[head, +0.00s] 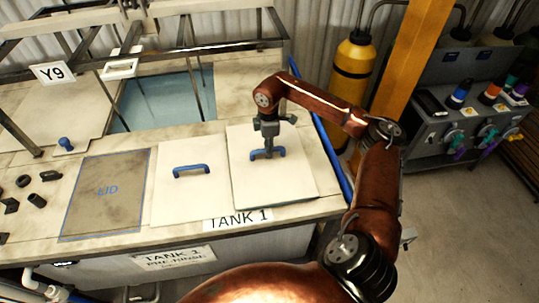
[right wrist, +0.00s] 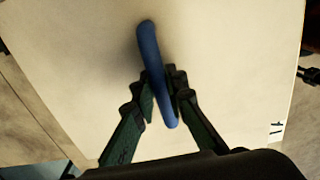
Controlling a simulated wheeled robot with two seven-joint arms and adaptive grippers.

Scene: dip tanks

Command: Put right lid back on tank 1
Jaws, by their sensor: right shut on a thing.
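The right lid (head: 277,184) is a pale square panel with a blue handle (head: 281,152). It is at the front right of the tank top, just behind the TANK 1 label (head: 238,219). My right gripper (head: 266,154) is above the lid, shut on its handle. In the right wrist view, the fingers (right wrist: 163,95) are on either side of the blue handle (right wrist: 150,58), over the pale lid (right wrist: 230,60). A dark line shows under the lid's front edge; I cannot tell whether it rests flat or is slightly raised. My left gripper is not in view.
Another pale lid (head: 190,205) with a blue handle lies just left. Further left is an empty grey area marked LID (head: 100,215), then small black parts (head: 37,200). A yellow cylinder (head: 352,75) stands right.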

